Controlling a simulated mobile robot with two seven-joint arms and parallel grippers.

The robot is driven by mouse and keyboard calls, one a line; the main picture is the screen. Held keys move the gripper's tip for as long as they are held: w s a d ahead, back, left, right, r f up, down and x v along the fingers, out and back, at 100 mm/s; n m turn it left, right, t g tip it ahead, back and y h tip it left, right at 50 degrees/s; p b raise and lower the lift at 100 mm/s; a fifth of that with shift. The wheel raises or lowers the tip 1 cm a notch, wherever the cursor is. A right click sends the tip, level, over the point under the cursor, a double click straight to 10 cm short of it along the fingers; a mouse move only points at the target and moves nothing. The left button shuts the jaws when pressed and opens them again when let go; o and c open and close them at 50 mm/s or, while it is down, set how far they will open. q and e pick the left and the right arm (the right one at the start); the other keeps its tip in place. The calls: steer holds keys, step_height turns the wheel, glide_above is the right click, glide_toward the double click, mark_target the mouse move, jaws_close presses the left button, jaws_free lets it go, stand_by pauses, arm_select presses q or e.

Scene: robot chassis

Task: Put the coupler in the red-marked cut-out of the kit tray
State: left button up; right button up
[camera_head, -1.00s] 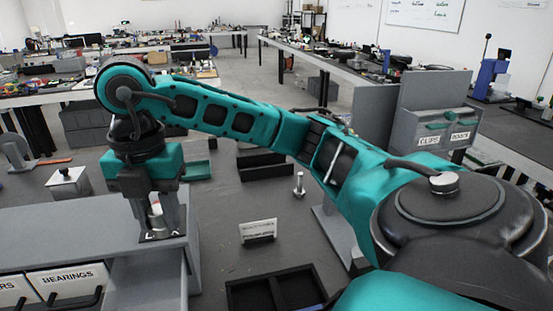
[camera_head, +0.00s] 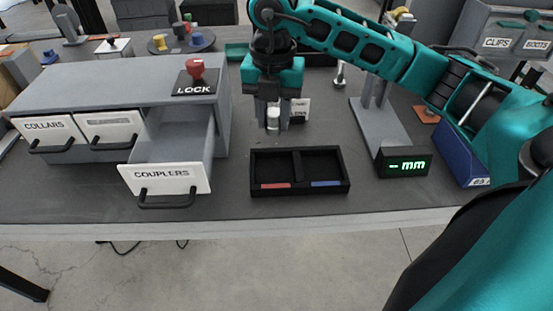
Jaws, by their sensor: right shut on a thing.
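My right gripper (camera_head: 273,122) points down and is shut on a small whitish cylinder, the coupler (camera_head: 272,119), held behind the kit tray. The black kit tray (camera_head: 300,192) lies near the front of the table with two empty cut-outs split by a divider. A red strip (camera_head: 275,186) marks the left cut-out and a blue strip (camera_head: 326,184) the right one. The gripper is nearer the left cut-out's side. The fingers partly hide the coupler. My left gripper is out of view.
The grey cabinet at left has an open, empty-looking COUPLERS drawer (camera_head: 166,179) jutting forward. A red knob on a LOCK plate (camera_head: 194,84) sits on top. A gauge with a "mm" display (camera_head: 404,163) stands right of the tray. A blue bin (camera_head: 460,158) is farther right.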

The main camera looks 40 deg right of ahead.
glide_above(274, 173)
step_height(274, 173, down, 8)
steer(key=shift+f+b, duration=0.15)
steer(key=shift+b, duration=0.25)
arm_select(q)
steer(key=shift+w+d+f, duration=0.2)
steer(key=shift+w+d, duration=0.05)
arm_select(e)
steer(key=shift+f, duration=1.85)
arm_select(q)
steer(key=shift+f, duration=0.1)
arm_select(e)
steer(key=shift+f, duration=0.1)
steer(key=shift+f+b, duration=0.15)
steer(key=shift+b, duration=0.25)
steer(key=o, duration=1.1)
steer(key=shift+r+p, duration=0.35)
steer(key=shift+r, duration=0.05)
step_height(274, 173, up, 12)
steer(key=shift+f+p, duration=0.1)
steer(key=shift+p, duration=0.4)
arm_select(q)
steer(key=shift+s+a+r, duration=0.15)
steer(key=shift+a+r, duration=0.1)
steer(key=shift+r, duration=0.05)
